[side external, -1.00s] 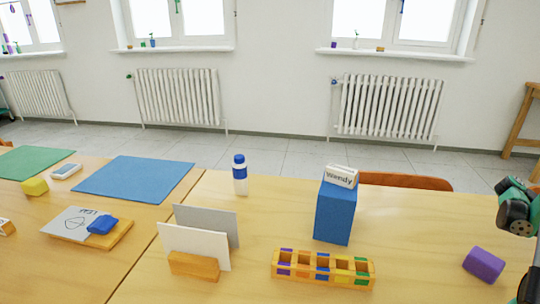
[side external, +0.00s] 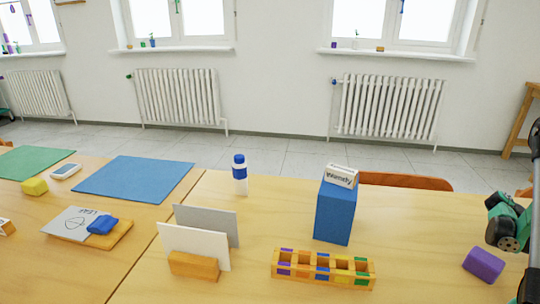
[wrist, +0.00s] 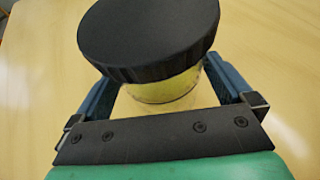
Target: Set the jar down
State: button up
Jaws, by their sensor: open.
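The jar (wrist: 165,88) shows in the wrist view, with a wide black lid (wrist: 150,35) and a clear body with something yellow inside. It stands between the two fingers of my gripper (wrist: 163,92), which are open on either side of it. The jar's lower part is hidden by my gripper, so I cannot tell from this view how its base meets the table. In the side view only a green and black part of my arm shows at the right edge, and I cannot make out the jar there.
A purple block (side external: 484,264) lies near my arm. A wooden rack with coloured slots (side external: 323,283), a blue box (side external: 335,212) with a name card, a card holder (side external: 195,265) and a blue-and-white bottle (side external: 240,176) stand further left. Table between rack and purple block is clear.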

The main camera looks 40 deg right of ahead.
jog(key=v, duration=1)
jog(key=shift+w+a+r, duration=0.1)
jog(key=shift+w+r, duration=0.15)
jog(key=shift+w, duration=0.1)
jog(key=w+a+r+t+h, duration=0.1)
jog(key=w+a+r+t, duration=0.1)
jog(key=w+a+t, duration=0.4)
jog(key=w+a+r+t+h, duration=0.2)
jog(key=w+a+r+t, duration=0.15)
jog(key=w, duration=0.45)
jog(key=w+a+m+t+y, duration=0.1)
jog(key=a+t+y, duration=0.1)
jog(key=a, duration=0.5)
jog(key=w+a+r+m+t+y, duration=0.1)
jog(key=w+a+t+y, duration=0.1)
jog(key=a+t, duration=0.3)
jog(key=w+a+r+m+t+y, duration=0.1)
jog(key=w+a+t+y, duration=0.1)
jog(key=a, duration=0.8)
jog(key=shift+m+t+y, duration=0.3)
jog(key=shift+t+y, duration=0.3)
jog(key=shift+t, duration=0.25)
jog(key=shift+d, duration=0.1)
